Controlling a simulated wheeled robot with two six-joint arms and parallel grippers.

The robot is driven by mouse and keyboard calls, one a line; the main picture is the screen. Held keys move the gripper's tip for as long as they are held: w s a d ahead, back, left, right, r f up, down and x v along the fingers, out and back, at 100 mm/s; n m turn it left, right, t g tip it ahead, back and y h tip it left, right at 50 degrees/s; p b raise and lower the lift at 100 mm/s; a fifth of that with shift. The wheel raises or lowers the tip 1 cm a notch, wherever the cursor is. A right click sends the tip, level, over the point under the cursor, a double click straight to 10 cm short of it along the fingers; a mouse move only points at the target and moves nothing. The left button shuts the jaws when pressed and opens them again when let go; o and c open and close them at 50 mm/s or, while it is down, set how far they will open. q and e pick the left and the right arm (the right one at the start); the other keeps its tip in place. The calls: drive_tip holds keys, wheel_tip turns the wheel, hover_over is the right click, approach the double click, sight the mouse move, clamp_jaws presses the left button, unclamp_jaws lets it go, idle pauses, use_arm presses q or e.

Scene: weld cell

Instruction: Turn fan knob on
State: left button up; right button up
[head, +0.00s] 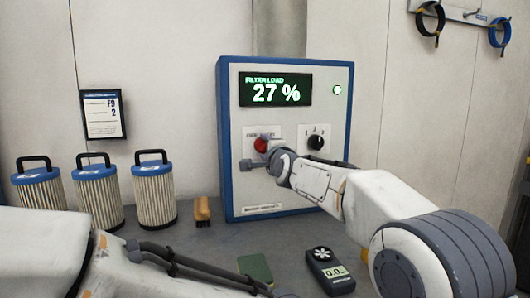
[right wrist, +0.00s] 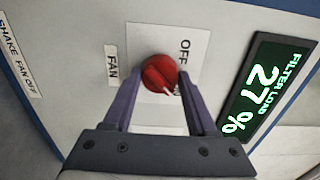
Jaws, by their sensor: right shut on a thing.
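The red fan knob (head: 261,145) is on the left of the blue-edged control panel (head: 228,140). My right gripper (right wrist: 160,80) is shut on the knob, one finger on each side. Its white mark points away from OFF, toward lettering partly hidden by a finger. In the head view my right gripper (head: 257,160) is at the knob. My left arm enters at lower left; its gripper is not visible.
A black numbered knob (head: 316,142) is right of the red one. The display (head: 275,90) reads FILTER LOAD 27 %, beside a lit green lamp (head: 337,90). Filters (head: 155,195), a brush (head: 202,212), a green pad (head: 255,268) and a handheld meter (head: 328,270) stand or lie on the bench.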

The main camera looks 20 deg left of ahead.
idle(0.4)
drive_tip(key=o, duration=1.4)
drive_tip(key=shift+c, duration=0.2)
drive_tip(key=b+v, duration=0.4)
drive_tip(key=v, duration=0.6)
drive_tip(key=shift+s+d+b, duration=0.2)
drive_tip(key=shift+d+b, duration=0.05)
drive_tip(key=shift+b, duration=0.05)
drive_tip(key=shift+r, duration=0.1)
